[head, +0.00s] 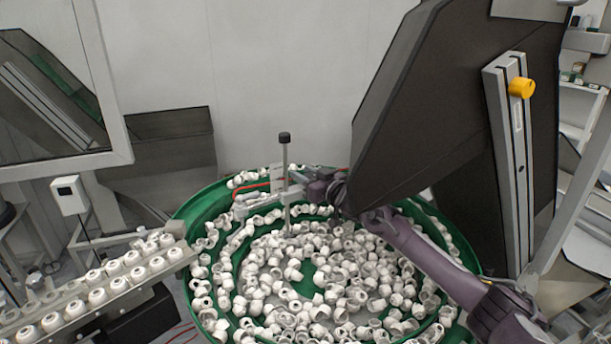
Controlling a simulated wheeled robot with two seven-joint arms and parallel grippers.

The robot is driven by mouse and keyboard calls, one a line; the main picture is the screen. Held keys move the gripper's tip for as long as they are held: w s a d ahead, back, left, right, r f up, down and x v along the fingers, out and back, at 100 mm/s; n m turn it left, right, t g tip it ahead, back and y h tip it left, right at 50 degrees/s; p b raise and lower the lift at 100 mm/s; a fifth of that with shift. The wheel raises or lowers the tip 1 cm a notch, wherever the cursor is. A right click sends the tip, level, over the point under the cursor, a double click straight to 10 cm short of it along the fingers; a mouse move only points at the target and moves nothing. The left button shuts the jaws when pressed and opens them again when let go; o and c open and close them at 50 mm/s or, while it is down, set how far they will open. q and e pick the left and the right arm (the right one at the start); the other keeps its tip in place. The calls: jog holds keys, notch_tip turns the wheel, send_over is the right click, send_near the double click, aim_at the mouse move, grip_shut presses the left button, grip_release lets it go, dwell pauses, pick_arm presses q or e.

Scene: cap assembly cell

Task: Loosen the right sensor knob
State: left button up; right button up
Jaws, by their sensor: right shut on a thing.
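My right arm comes in from the lower right across the bowl. My right gripper (302,177) is at the right side of the sensor bracket (279,180) above the green bowl. Its fingers are shut on a small part there, at the place of the right sensor knob. The knob itself is hidden by the fingers, so its shape and turn cannot be told. An upright metal post (286,165) with a black cap (284,138) stands just left of the gripper. My left gripper is not in view.
The green feeder bowl (199,200) holds many white caps. A rail of caps (68,296) runs in from the left. A large dark panel (440,100) and a metal profile with a yellow knob (521,87) stand close behind and right of my arm.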

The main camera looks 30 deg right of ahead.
jog(key=n+g+y+b, duration=0.2)
jog(key=y+b, duration=0.1)
jog(key=n+g+y+b, duration=0.1)
jog(key=n+y+b, duration=0.2)
jog(key=y, duration=0.1)
jog(key=a+n+g+y+b, duration=0.1)
jog(key=n+g+y+b, duration=0.1)
jog(key=n+y+b, duration=0.1)
jog(key=shift+s+g+y+b, duration=0.25)
jog(key=shift+g+y+b, duration=0.05)
jog(key=shift+y+b, duration=0.2)
jog(key=shift+s+a+n+g+y+b, duration=0.1)
jog(key=shift+a+n+g+y+b, duration=0.05)
jog(key=shift+n+g+y+b, duration=0.55)
jog(key=o, duration=1)
jog(key=shift+c, duration=0.2)
